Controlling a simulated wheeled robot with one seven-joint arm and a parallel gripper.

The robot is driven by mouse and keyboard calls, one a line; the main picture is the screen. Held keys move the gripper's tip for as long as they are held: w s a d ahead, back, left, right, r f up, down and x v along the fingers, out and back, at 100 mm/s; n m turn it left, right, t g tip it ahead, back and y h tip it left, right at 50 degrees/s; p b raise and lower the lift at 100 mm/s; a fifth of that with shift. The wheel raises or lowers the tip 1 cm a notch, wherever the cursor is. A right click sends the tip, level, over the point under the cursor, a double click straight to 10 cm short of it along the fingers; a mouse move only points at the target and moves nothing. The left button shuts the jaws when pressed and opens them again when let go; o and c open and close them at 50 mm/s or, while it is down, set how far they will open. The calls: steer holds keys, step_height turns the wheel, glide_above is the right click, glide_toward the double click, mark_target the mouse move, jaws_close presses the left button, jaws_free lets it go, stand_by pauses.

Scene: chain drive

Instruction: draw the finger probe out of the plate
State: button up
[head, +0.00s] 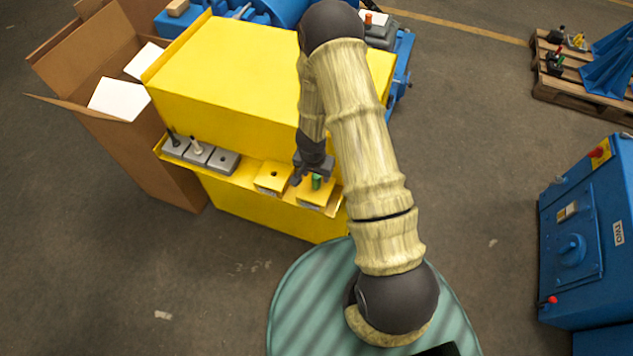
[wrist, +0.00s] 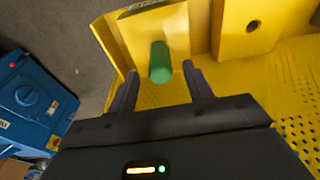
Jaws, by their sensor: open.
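The finger probe is a green cylinder (wrist: 160,62) standing out of a yellow plate (wrist: 127,38) in the wrist view. In the head view the green probe (head: 316,182) stands up from the yellow block-like plate (head: 312,197) at the right end of the yellow ledge. My gripper (wrist: 163,80) is open, with its two dark fingers to either side of the probe's near end and gaps showing on both sides. In the head view my gripper (head: 306,179) is close to the probe. The probe's lower end is hidden in the plate.
A second yellow block with an empty hole (head: 272,177) sits to the left on the ledge, and grey blocks (head: 197,153) with dark and pale pegs stand further left. The yellow guard (head: 225,65) rises behind. A blue cabinet (head: 590,240) stands at right, with clear floor between.

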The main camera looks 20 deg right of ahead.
steer(key=f, duration=0.5)
steer(key=shift+w+d, duration=0.25)
steer(key=shift+w, duration=0.1)
jaws_close()
steer(key=shift+w+r+p, duration=0.1)
steer(key=shift+r+p, duration=1.9)
steer(key=shift+r, duration=0.25)
steer(key=shift+s+r+p, duration=0.2)
steer(key=shift+r+p, duration=0.4)
steer(key=shift+r, duration=0.1)
steer(key=shift+w+r+p, duration=0.1)
steer(key=shift+r+p, duration=2.25)
steer(key=shift+r, duration=0.25)
